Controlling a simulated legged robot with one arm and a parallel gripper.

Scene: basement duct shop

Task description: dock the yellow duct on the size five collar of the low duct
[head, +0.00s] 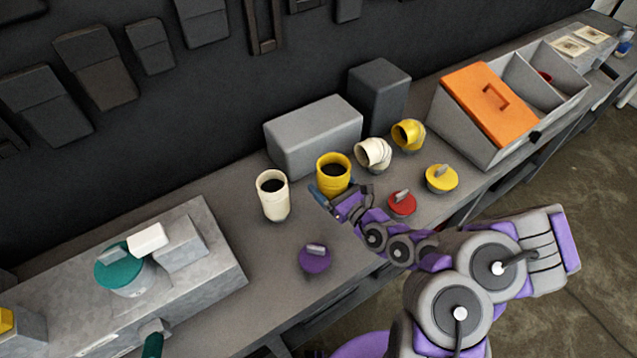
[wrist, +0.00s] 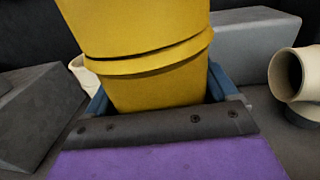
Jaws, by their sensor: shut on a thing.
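The yellow duct (head: 333,170) is a short, upright, open-topped tube at the middle of the bench. My gripper (head: 340,197) is shut on its near lower side. In the wrist view the yellow duct (wrist: 150,50) fills the space between my blue fingers (wrist: 158,95). I cannot tell whether its bottom touches the bench. A long grey metal duct (head: 215,235), likely the low duct, lies at the left. A teal cap (head: 112,262) sits on a round collar there. I cannot read any size mark, so the size five collar is not identifiable.
A cream tube (head: 272,196) stands just left of the yellow duct. Cream (head: 373,153) and yellow (head: 408,134) elbows stand right. Purple (head: 315,259), red (head: 402,204) and yellow (head: 441,178) caps lie in front. A grey box (head: 315,137) is behind. Bench between low duct and cream tube is clear.

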